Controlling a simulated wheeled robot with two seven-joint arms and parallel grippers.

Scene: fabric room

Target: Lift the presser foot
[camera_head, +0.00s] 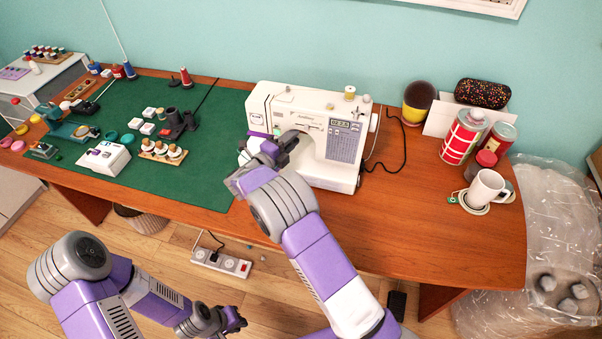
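A white sewing machine (345,150) stands upright on the brown wooden table, near its middle. My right gripper (287,140) reaches up to the left part of the machine, in front of its needle area. The gripper and wrist hide the presser foot and its lever, so I cannot tell whether the gripper touches them or whether its fingers are open. My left gripper (238,320) hangs low in front of the table, above the floor and away from the machine. Its fingers are too small to read.
A green cutting mat (215,160) with thread spools and small boxes covers the table's left side. A white mug (487,187), a red-and-white can (459,140) and a dark-and-yellow cup (418,101) stand at the right. The table (420,225) is clear in front right. A power strip (221,262) lies on the floor.

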